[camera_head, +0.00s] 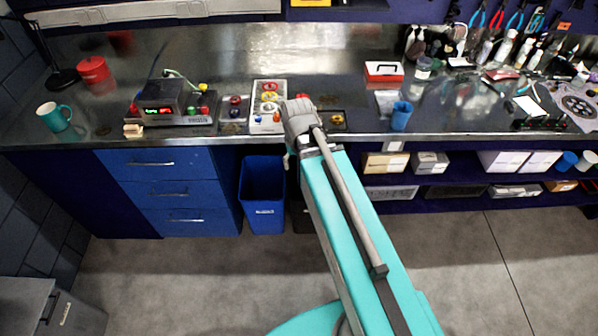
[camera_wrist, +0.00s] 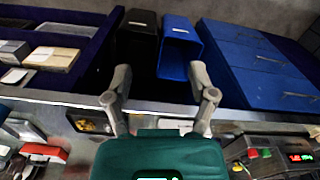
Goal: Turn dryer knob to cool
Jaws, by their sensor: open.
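My gripper (camera_wrist: 160,70) is open and empty in the wrist view, its two grey fingers apart above the bench's front edge. In the head view my arm's grey end hides the fingers. I cannot tell which knob is the dryer knob. A station with red and green digits (camera_head: 165,110) stands left of my arm, with coloured buttons on it. A small dark panel (camera_head: 235,126) with red knobs and a pale panel (camera_head: 256,100) with red and yellow controls lie nearer my arm. A dark panel with a yellow-orange knob (camera_head: 337,119) is just right of my arm; it also shows in the wrist view (camera_wrist: 88,125).
A teal mug (camera_head: 53,117) and a red tin (camera_head: 92,70) stand at the left of the bench. A blue cup (camera_head: 401,115) and a red-and-white box (camera_head: 383,71) are right of my arm. A blue bin (camera_head: 262,190) stands below the bench edge.

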